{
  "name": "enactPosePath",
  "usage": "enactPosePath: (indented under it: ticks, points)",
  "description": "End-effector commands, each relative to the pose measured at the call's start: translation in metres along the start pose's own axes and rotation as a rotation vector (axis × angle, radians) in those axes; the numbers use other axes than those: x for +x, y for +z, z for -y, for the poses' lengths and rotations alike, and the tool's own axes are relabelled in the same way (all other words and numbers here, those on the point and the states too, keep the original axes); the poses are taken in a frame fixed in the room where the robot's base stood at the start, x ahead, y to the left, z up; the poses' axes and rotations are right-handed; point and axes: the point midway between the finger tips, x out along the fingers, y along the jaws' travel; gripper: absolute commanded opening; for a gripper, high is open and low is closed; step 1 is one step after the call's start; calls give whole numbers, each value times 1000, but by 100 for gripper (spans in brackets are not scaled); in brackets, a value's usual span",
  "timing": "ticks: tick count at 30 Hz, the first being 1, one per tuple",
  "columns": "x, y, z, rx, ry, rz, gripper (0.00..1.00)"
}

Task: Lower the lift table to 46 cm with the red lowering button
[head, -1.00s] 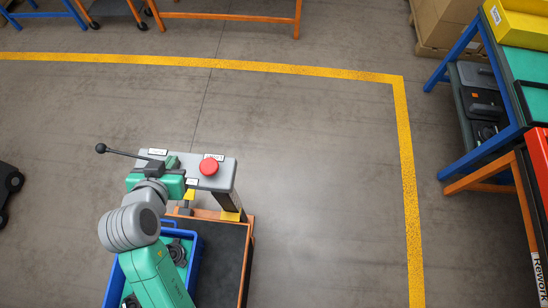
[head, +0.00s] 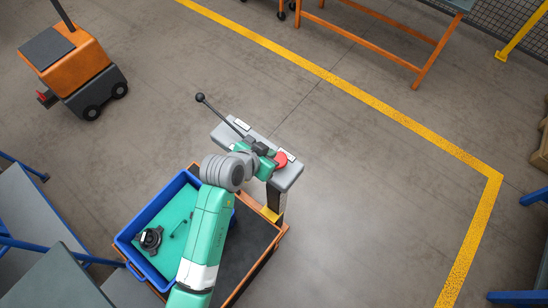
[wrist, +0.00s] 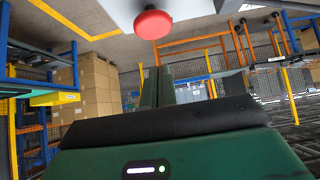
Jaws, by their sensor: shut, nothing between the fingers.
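The red lowering button (head: 281,159) is a round mushroom head on the grey control panel (head: 287,177) at the end of the lift table. My gripper (head: 268,164) is shut and empty, right beside the button in the head view and partly over the panel. In the wrist view the red button (wrist: 152,24) shows at the top, above the closed fingers (wrist: 157,80), with a gap in the picture. I cannot tell whether they touch. The lift table (head: 246,258) has a black top and orange frame. Its height cannot be read.
A black-knobbed lever (head: 218,115) rises from the panel. An orange cart (head: 77,68) stands at the far left. The floor right of the panel is clear up to the yellow line (head: 400,118).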

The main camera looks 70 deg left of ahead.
Motion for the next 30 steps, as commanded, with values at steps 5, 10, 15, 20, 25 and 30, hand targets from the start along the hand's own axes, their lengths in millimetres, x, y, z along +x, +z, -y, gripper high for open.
enactPosePath:
  ticks: [5, 10, 15, 20, 25, 30]
  points:
    - [36, 6, 0, -1, 1, 4, 0]
    - [51, 22, 0, -1, 1, 2, 0]
    - [57, 28, -1, 0, 1, 1, 0]
    - [57, 29, -1, 0, 1, 0, 0]
    - [59, 30, -1, 0, 1, 1, 0]
    - [73, 44, -1, 1, 1, 2, 0]
